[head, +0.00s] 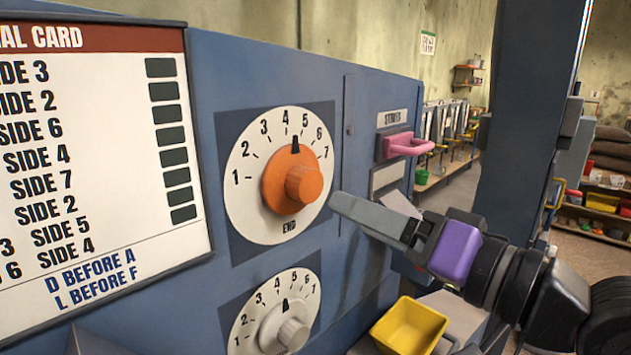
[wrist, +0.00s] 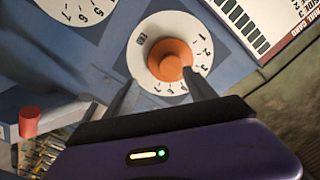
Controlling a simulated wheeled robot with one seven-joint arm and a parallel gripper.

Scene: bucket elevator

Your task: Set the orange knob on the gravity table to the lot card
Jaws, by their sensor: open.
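The orange knob (head: 297,183) sits at the centre of a white dial numbered 1 to 7, with "END" at the bottom. Its black pointer is up and slightly right, near the 5. In the wrist view the orange knob (wrist: 170,60) lies ahead of and between my fingertips. My gripper (head: 368,202) is open and empty, just right of the dial; it also shows in the wrist view (wrist: 162,93). No contact with the knob is visible. A white card (head: 95,150) at left lists "SIDE" numbers, its left part cut off. I cannot identify a lot card.
Below is a second dial with a pale knob (head: 293,333). A pink handle (head: 408,145) sticks out of the blue panel on the right, under a small label. A yellow bin (head: 410,327) stands below my gripper. A dark post (head: 530,120) rises at right.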

